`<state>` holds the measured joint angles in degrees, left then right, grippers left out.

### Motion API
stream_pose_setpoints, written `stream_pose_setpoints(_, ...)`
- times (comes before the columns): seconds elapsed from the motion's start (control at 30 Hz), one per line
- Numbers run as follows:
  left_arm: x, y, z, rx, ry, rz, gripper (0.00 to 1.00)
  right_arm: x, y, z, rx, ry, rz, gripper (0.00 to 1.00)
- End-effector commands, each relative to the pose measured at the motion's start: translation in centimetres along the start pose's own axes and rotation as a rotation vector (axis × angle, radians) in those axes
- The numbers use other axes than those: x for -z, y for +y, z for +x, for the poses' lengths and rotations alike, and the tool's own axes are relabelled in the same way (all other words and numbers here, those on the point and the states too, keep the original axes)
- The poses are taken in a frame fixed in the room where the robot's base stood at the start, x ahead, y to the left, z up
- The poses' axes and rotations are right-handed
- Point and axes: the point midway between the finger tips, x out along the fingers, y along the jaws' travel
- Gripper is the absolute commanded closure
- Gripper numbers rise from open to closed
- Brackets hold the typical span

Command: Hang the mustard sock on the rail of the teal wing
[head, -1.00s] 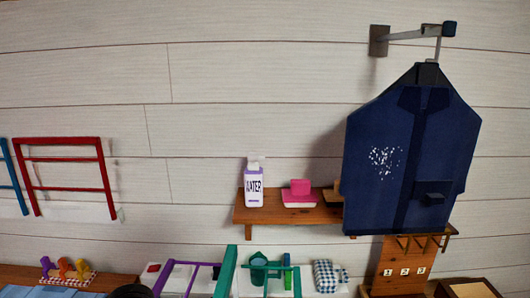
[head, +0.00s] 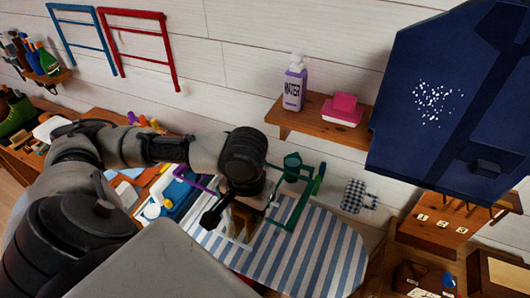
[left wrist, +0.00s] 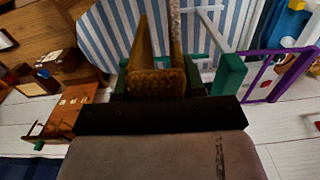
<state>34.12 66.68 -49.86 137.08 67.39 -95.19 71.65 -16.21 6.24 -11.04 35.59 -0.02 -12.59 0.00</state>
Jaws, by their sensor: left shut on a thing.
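My left gripper (head: 240,222) reaches over the striped board from the left in the head view. In the left wrist view it (left wrist: 157,92) is shut on the mustard sock (left wrist: 156,82), which has a knitted band and stretches away from the camera. In the head view the sock (head: 243,219) is partly hidden by the gripper and wrist. The teal wing (head: 297,212) is a green frame just right of the gripper. In the left wrist view a green part of it (left wrist: 229,75) is right of the sock. I cannot tell whether the sock touches a rail.
The blue-and-white striped board (head: 300,255) lies below. A purple wing (head: 190,181) is left of the gripper. A checked cloth (head: 355,196) lies to the right. A navy garment (head: 440,110) hangs at right.

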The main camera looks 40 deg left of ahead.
Motion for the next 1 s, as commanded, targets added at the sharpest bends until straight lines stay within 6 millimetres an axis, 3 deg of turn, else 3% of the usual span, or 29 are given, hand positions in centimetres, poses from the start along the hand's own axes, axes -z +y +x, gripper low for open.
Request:
stream_pose_setpoints(0.33,1.8,-0.1,-0.1,0.0,0.001,-0.003,0.83,-1.6,-4.1,-0.3,0.053,-0.023,0.003,0.41)
stream_pose_setpoints(0.73,5.0,-0.1,-0.1,0.0,0.002,-0.004,0.83,-0.7,-1.8,-0.1,0.023,-0.009,0.005,0.41)
stream_pose_setpoints(1.0,7.2,-0.1,-0.1,0.0,0.001,-0.003,0.83,-0.8,-1.8,-0.1,0.023,-0.01,0.005,0.41)
